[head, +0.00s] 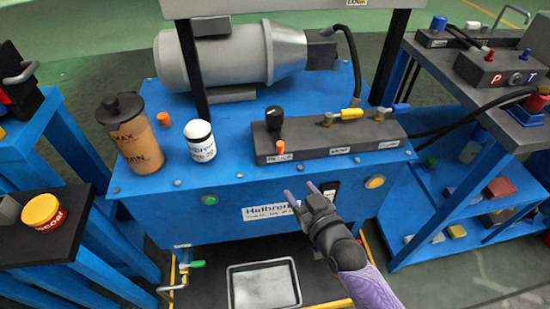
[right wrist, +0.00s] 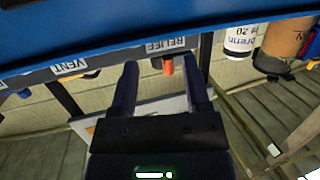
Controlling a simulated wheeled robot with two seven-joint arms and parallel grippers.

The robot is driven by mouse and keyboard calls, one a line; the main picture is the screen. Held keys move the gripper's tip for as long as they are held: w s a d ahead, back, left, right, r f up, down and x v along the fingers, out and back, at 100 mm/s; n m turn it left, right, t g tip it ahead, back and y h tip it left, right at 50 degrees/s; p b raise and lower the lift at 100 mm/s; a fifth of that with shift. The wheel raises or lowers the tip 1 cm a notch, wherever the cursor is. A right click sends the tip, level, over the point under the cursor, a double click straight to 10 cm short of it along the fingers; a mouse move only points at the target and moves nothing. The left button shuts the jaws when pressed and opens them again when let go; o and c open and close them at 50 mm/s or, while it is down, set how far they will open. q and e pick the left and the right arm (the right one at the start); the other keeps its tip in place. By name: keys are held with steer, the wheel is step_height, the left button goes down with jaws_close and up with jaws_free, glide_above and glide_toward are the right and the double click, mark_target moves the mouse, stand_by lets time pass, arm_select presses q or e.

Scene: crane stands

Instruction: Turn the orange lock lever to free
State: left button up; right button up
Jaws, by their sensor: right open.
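The orange lever (head: 281,147) is a small upright piece on the front left of the dark valve block (head: 335,138), in front of a black ball knob (head: 274,112). In the right wrist view the orange lever (right wrist: 167,65) shows beside the RELIEF label (right wrist: 165,45), lying between the fingertips in the picture. My right gripper (head: 302,191) is open and empty, in front of the blue tank and below the valve block in the head view. In the right wrist view its fingers (right wrist: 160,64) are spread, with no visible contact. My left gripper is not in view.
A yellow lever (head: 351,114) and a blue lever (head: 400,108) sit farther right on the block. A white bottle (head: 200,141) and an orange-brown canister (head: 134,137) stand left. A grey motor (head: 230,60) is behind. A metal tray (head: 263,284) lies below.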

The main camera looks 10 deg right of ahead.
mark_target(282, 150)
steer(key=w+a+r+b, duration=0.1)
steer(key=w, duration=0.2)
steer(key=w+r+t+b, duration=0.1)
steer(key=w+r+b, duration=0.1)
steer(key=w, duration=0.2)
steer(key=w+a+r+t+b, duration=0.1)
steer(key=w+r+b, duration=0.1)
steer(key=w, duration=0.1)
steer(key=shift+w+a+y, duration=0.2)
steer(key=shift+a+y, duration=0.1)
steer(key=shift+y, duration=0.1)
steer(key=shift+w+a+r, duration=0.15)
steer(key=shift+w, duration=0.45)
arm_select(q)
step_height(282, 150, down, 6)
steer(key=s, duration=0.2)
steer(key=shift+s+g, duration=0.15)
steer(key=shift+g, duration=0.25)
arm_select(e)
jaws_close()
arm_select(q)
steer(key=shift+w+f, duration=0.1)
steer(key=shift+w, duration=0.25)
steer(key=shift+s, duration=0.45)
